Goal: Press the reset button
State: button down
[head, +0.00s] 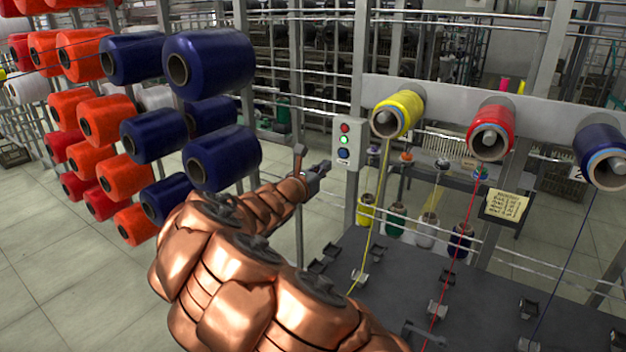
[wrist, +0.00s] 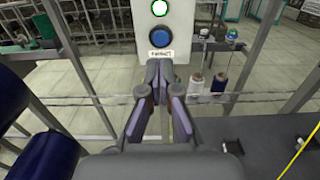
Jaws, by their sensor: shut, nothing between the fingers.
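A grey button box (head: 347,144) is mounted on a post in the middle of the head view. It has a red button (head: 345,128) on top, a lit green button (head: 344,140) in the middle and a blue button (head: 343,154) at the bottom. In the wrist view the blue button (wrist: 160,37) shows with a small label (wrist: 160,54) under it; the label text is too small to read surely. My gripper (head: 325,167) is shut and empty. In the wrist view its fingertips (wrist: 160,66) are just below the label; whether they touch the box I cannot tell.
Blue bobbins (head: 208,63) and orange bobbins (head: 115,120) hang on a rack at the left. Yellow (head: 400,112), red (head: 491,132) and blue (head: 602,150) spools sit on the right rail, threads running to a dark table (head: 390,318). Thin rails cross near my arm.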

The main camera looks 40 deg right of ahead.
jog(key=shift+b+v, duration=0.55)
jog(key=shift+v, duration=2.2)
jog(key=s+f+m+g+y, duration=0.3)
jog(key=s+m+g+y, duration=0.3)
jog(key=s+m, duration=1.25)
jog(key=s+a+f+m+y, duration=0.1)
jog(key=s+a+f+y, duration=0.2)
jog(key=s+a, duration=0.3)
jog(key=s+a+f+m+g+y, duration=0.1)
jog(key=s+a+f+y, duration=0.2)
jog(key=s+a, duration=0.4)
jog(key=s+a+f+m+g+y, duration=0.1)
jog(key=s+a+f+y, duration=0.3)
jog(key=a, duration=1)
jog(key=shift+s+a+m+y, duration=0.2)
jog(key=shift+s+m+y, duration=0.2)
jog(key=shift+s, duration=0.8)
